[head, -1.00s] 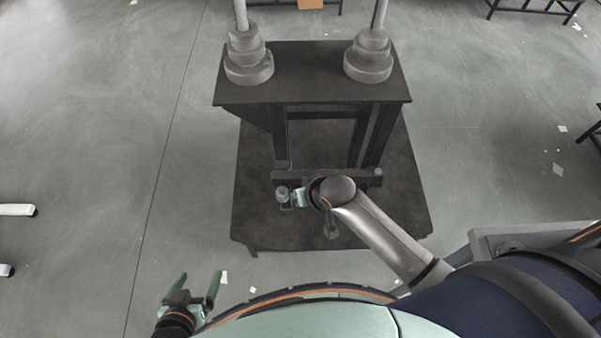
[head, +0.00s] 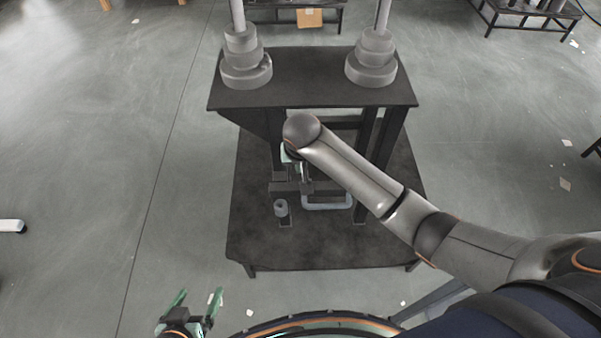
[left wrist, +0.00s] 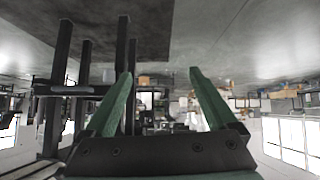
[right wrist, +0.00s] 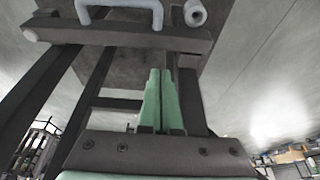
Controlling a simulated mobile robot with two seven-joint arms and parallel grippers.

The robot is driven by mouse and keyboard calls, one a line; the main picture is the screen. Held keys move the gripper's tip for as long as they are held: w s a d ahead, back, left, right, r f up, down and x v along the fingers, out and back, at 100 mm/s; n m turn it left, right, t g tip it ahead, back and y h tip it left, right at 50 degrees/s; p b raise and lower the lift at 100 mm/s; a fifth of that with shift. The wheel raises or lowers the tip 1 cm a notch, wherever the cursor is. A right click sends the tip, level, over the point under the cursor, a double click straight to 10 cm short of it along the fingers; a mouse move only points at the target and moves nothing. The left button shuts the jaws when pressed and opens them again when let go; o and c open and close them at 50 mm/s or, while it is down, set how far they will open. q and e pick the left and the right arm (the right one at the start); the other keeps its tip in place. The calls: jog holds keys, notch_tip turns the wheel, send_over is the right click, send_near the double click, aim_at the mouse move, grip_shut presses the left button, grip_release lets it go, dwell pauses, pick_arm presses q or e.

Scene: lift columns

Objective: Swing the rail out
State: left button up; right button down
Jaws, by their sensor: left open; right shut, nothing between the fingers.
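The rail is a dark horizontal bar (head: 345,187) low on the black stand, with a pale U-shaped handle (head: 327,206) on its near side. A grey round knob (head: 280,208) stands near its left end. The right wrist view shows the rail (right wrist: 120,38), handle (right wrist: 120,12) and knob (right wrist: 195,12) at the top. My right gripper (head: 302,172) is at the rail's left part, partly hidden by its own arm. Its green fingers (right wrist: 160,72) are shut and empty; contact is unclear. My left gripper (head: 198,293) is open and empty, away from the stand; its fingers (left wrist: 160,73) frame no object.
The black stand has a top shelf (head: 310,92) carrying two stepped grey column bases (head: 246,70), (head: 371,68). Its dark base plate (head: 330,245) spreads below. Other dark tables (head: 525,12) stand far off.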

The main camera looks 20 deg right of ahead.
pick_arm(q)
jog(key=w+d+f+b, duration=0.1)
jog(key=b, duration=0.1)
jog(key=shift+d+f+b, duration=0.25)
jog(key=shift+b, duration=0.1)
pick_arm(e)
jog(key=x, duration=0.9)
jog(key=shift+f, duration=0.2)
pick_arm(q)
jog(key=shift+s, duration=0.1)
